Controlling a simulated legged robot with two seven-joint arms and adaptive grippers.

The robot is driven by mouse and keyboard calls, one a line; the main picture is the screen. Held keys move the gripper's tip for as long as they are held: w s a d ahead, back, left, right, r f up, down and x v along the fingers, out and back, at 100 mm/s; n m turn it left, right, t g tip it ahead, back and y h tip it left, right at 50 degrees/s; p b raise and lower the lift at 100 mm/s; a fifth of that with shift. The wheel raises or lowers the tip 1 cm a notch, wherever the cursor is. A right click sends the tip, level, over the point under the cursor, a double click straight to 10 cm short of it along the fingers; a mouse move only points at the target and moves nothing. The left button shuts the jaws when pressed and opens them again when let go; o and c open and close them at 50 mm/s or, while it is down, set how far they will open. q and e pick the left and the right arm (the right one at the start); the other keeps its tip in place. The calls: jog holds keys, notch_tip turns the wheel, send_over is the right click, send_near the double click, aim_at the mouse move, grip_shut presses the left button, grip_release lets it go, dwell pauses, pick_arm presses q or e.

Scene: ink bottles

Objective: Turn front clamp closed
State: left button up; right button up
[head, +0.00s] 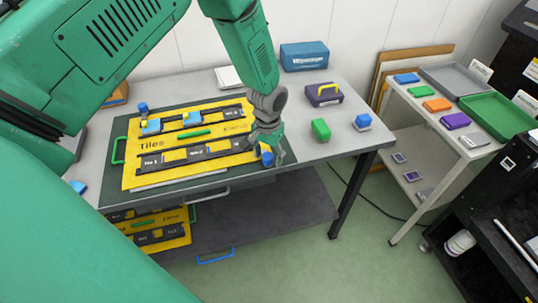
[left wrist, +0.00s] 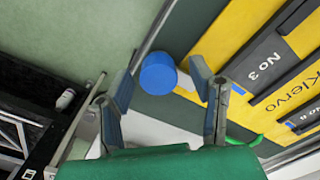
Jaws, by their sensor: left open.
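A yellow board (head: 150,172) with dark strips lies on a dark green mat on the table. A round blue clamp knob (head: 267,159) stands at its front right corner. It also shows in the left wrist view (left wrist: 158,73). My left gripper (head: 272,148) is open over that corner. In the left wrist view its fingers (left wrist: 163,95) stand on either side of the knob, with gaps visible. Contact cannot be told. Another blue knob (head: 143,107) stands at the board's back left. My right gripper is not in view.
A green block (head: 320,130), a blue-topped block (head: 362,122) and a purple box (head: 323,95) stand on the table to the right. A blue case (head: 304,56) stands behind. A side rack (head: 470,152) holds trays. A lower shelf (head: 275,206) carries more yellow boards.

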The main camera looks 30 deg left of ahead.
aim_at(269, 154)
pick_arm(q)
notch_tip(269, 154, up, 12)
jog(key=shift+f, duration=0.2)
jog(key=shift+w, duration=0.1)
dwell(0.4)
